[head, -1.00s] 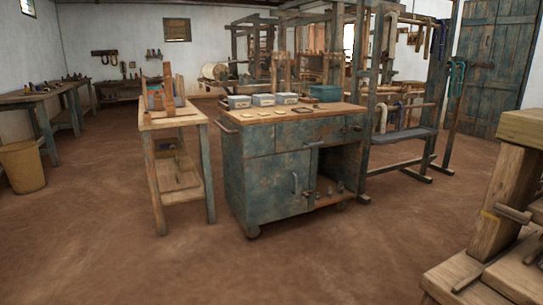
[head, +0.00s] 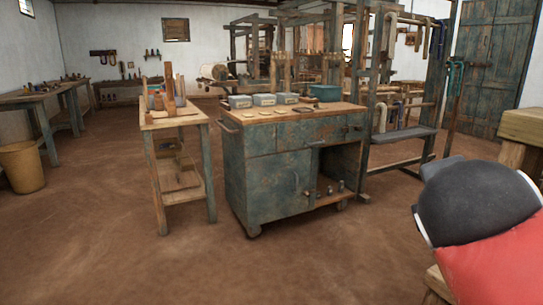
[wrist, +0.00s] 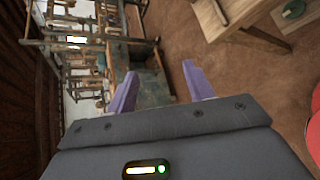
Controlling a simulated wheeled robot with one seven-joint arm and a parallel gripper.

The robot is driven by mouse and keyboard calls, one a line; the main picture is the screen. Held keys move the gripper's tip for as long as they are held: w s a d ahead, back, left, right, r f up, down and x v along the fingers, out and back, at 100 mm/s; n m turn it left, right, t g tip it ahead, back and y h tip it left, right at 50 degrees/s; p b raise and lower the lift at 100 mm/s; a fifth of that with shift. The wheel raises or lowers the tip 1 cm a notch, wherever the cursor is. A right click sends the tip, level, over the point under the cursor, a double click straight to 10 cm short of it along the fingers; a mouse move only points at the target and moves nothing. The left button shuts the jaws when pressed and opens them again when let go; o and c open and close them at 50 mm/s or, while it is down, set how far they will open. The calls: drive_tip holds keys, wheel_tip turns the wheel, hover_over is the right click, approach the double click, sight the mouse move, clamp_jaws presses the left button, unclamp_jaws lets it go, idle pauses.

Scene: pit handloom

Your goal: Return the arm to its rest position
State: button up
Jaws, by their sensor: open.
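My gripper (wrist: 159,70) shows in the wrist view as two purple fingers set well apart, with nothing between them. It is in the air, and the teal cabinet (wrist: 152,82) shows beyond the fingers. In the head view, a red and black part of my arm fills the lower right corner. The gripper itself is outside the head view.
The teal cabinet (head: 270,180) with a wooden top stands mid-room, bearing small boxes and a green bin (head: 326,93). A narrow wooden stand (head: 178,125) is left of it. A wooden bench (head: 522,127) is at right. The earth floor (head: 120,260) in front is clear.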

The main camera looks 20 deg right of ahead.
drive_tip(key=w+a+f+m+g+y, duration=0.1)
drive_tip(key=a+f+m+y, duration=0.4)
drive_tip(key=a+f, duration=0.5)
drive_tip(key=w+a+f+m+g+y, duration=0.1)
drive_tip(key=w+a+f+m+y, duration=0.3)
drive_tip(key=a+f+m, duration=0.3)
drive_tip(key=a+f+y, duration=0.1)
drive_tip(key=a+f, duration=0.3)
drive_tip(key=f, duration=0.2)
drive_tip(key=shift+a+m, duration=0.15)
drive_tip(key=shift+m, duration=0.25)
